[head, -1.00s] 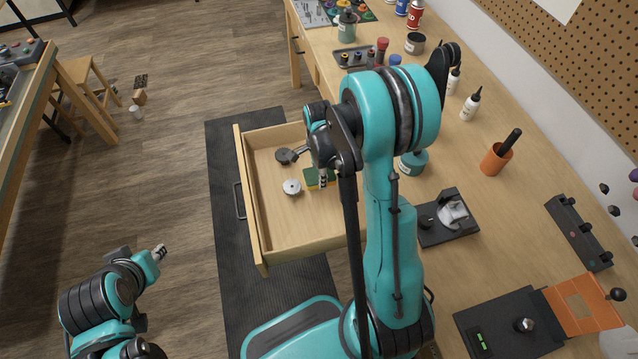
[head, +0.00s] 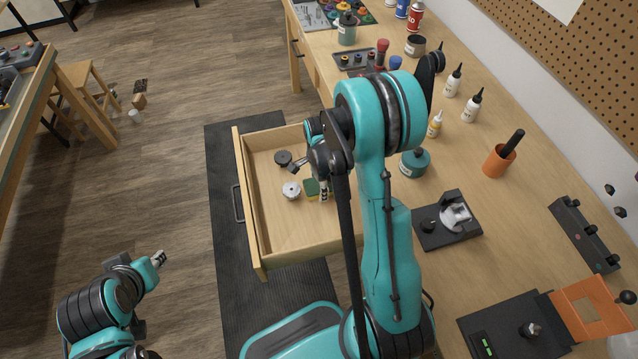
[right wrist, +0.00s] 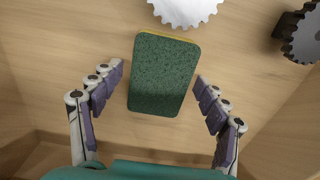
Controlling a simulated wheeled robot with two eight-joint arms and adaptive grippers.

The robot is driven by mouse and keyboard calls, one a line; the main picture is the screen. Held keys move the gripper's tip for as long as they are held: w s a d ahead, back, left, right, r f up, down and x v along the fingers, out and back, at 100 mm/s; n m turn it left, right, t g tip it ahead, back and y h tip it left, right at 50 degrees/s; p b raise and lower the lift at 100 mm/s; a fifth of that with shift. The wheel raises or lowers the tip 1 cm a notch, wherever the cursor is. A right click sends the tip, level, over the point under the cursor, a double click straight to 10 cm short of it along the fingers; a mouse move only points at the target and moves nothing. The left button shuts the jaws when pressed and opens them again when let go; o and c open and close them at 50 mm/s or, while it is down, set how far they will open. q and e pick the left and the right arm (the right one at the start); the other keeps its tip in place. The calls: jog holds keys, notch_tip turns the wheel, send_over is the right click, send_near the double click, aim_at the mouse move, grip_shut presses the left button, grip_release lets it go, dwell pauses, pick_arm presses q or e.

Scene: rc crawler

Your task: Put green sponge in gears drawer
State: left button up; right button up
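The green sponge (head: 312,187), with a thin yellow layer, is in the open gears drawer (head: 300,237), beside the white gear (head: 291,190). In the right wrist view the sponge (right wrist: 163,78) shows its dark green face. My right gripper (head: 311,180) is over the drawer. In the right wrist view its fingers (right wrist: 158,76) are spread, one on each side of the sponge with visible gaps. My left gripper (head: 158,259) is at the lower left over the floor, away from the drawer; its finger opening is too small to judge.
A dark gear (head: 283,158) lies in the drawer behind the white one. My right arm hides part of the drawer's right side. The workbench to the right holds a teal jar (head: 414,163), an orange cup (head: 497,162) and a black fixture (head: 447,222).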

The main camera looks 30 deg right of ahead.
jog(key=shift+r, duration=0.1)
jog(key=shift+r+p, duration=0.35)
notch_tip(320, 180, up, 11)
jog(key=p, duration=0.4)
jog(key=s+a+r+n+t, duration=0.3)
jog(key=s+a+r+n, duration=0.2)
jog(key=n, duration=0.5)
jog(key=s+a+r+n+t, duration=0.4)
jog(key=s+r+n, duration=0.3)
jog(key=r+n, duration=0.2)
jog(key=shift+s+a+r+n, duration=0.35)
jog(key=shift+a+n, duration=0.3)
jog(key=shift+n, duration=0.15)
jog(key=shift+d+f+b, duration=0.1)
jog(key=shift+f+b, duration=0.2)
jog(key=shift+b, duration=0.05)
